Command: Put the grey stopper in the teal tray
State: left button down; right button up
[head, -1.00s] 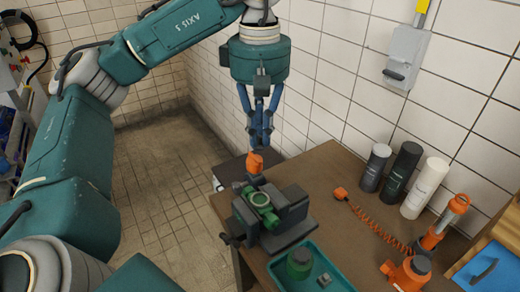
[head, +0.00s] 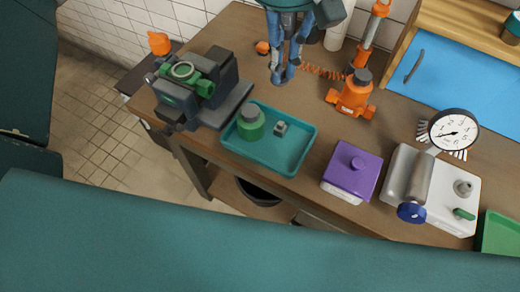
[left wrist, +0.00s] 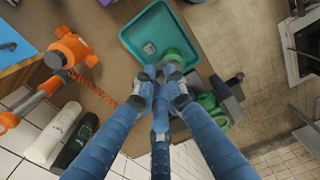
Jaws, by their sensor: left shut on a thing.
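The teal tray (head: 298,160) lies on the wooden table, holding a green jar with a grey top (head: 250,125) and a small grey block (head: 281,128). My left gripper (head: 282,76) is above the table behind the tray, fingers pointing down. Its fingertips are shut on a small grey thing, taken as the grey stopper, mostly hidden by the fingers. In the left wrist view the gripper (left wrist: 163,76) shows just short of the tray (left wrist: 140,32), beside the green jar (left wrist: 173,60). My right gripper is not in view.
A dark vise with a green part (head: 195,88) stands left of the tray. An orange jack (head: 352,95) stands to the right, with a coiled orange cord (head: 322,72) behind. A purple box (head: 352,172) and a pressure gauge (head: 453,131) are further right. The tray's front half is clear.

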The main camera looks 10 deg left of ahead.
pick_arm(q)
jog(key=s+d+f, duration=0.3)
jog(key=p, duration=0.2)
send_over(286, 157)
notch_tip(286, 157, down, 14)
jog(key=shift+d+f, duration=0.1)
jog(key=shift+f, duration=0.15)
notch_tip(286, 157, down, 4)
jog(key=shift+f+p, duration=0.25)
jog(key=shift+p, duration=0.45)
jog(key=shift+f, duration=0.35)
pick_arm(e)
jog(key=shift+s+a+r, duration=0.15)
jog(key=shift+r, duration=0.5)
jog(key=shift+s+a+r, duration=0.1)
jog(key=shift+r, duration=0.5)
pick_arm(q)
jog(key=shift+f, duration=0.2)
jog(key=c, duration=1.8)
grip_release()
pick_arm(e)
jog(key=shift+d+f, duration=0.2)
